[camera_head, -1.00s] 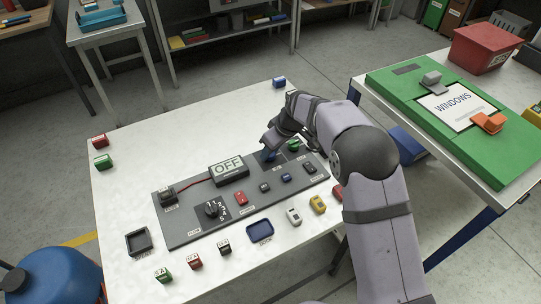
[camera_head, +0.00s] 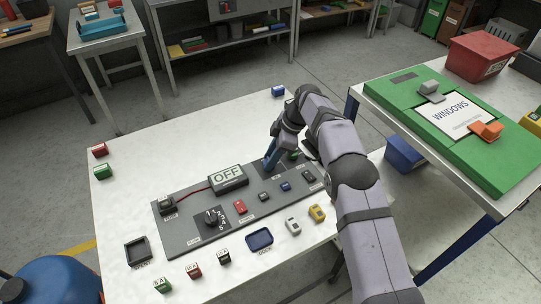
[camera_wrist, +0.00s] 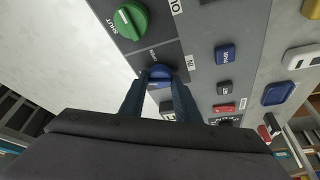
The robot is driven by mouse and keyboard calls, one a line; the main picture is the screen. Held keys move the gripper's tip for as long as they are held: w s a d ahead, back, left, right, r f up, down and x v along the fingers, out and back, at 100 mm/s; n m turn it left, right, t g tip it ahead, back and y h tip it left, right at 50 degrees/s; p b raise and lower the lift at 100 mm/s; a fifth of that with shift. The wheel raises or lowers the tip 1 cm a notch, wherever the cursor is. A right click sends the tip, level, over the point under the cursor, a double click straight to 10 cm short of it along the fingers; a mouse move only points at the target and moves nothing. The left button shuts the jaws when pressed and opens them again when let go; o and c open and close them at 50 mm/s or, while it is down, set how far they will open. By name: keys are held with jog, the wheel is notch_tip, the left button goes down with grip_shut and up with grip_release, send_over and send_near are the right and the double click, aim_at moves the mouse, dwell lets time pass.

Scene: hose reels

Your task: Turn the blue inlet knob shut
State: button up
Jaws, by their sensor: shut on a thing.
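The blue inlet knob (camera_wrist: 160,72) is on a dark plate of the grey panel (camera_head: 180,237). My gripper (camera_wrist: 160,90) is shut on the knob, one dark blue finger on each side. In the head view my gripper (camera_head: 271,160) reaches down to the panel's far right part and mostly hides the knob. The knob's turn angle cannot be told.
A green knob (camera_wrist: 129,20) sits close beside the blue one. The panel also carries an OFF display (camera_head: 227,177), a black dial (camera_head: 213,217) and small coloured switches. Loose blocks and a blue tray (camera_head: 259,240) lie along the near side.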

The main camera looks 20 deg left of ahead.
jog(key=shift+n, duration=0.4)
jog(key=o, duration=1)
jog(key=shift+o, duration=0.2)
jog(key=v, duration=0.7)
jog(key=shift+r, duration=0.2)
jog(key=shift+w, duration=0.1)
